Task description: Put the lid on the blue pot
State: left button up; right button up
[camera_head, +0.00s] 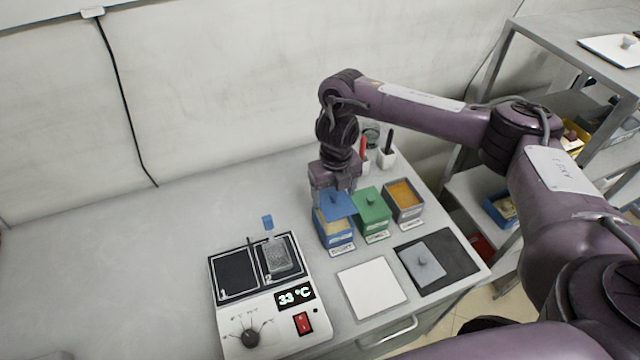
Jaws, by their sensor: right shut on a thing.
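The blue pot (336,237) stands on the table left of the green pot and holds a pale yellow content. I cannot tell whether the lid touches the rim. My right gripper (337,190) comes down from above and is shut on the blue lid; its fingertips are partly hidden by the lid. My left gripper is not in view.
A green lidded pot (372,222) stands close beside, then an open grey pot (404,205) with orange content. A heater (262,317) reading 33 °C is at front left. A white tile (371,288) and a grey lid (422,264) on a dark mat lie in front. The table's left is clear.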

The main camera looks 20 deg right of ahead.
aim_at(333, 203)
jog(key=shift+f, duration=0.2)
jog(key=shift+f+b, duration=0.5)
jog(key=shift+b, duration=0.05)
notch_tip(333, 203, down, 3)
jog(key=shift+r+b, duration=0.1)
jog(key=shift+b, duration=1.1)
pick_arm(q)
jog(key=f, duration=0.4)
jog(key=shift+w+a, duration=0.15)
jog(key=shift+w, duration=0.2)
pick_arm(e)
jog(key=shift+f, duration=0.5)
pick_arm(q)
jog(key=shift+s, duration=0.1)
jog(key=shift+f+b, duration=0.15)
jog(key=shift+b, duration=0.25)
pick_arm(e)
jog(key=shift+f, duration=0.35)
jog(key=o, duration=1)
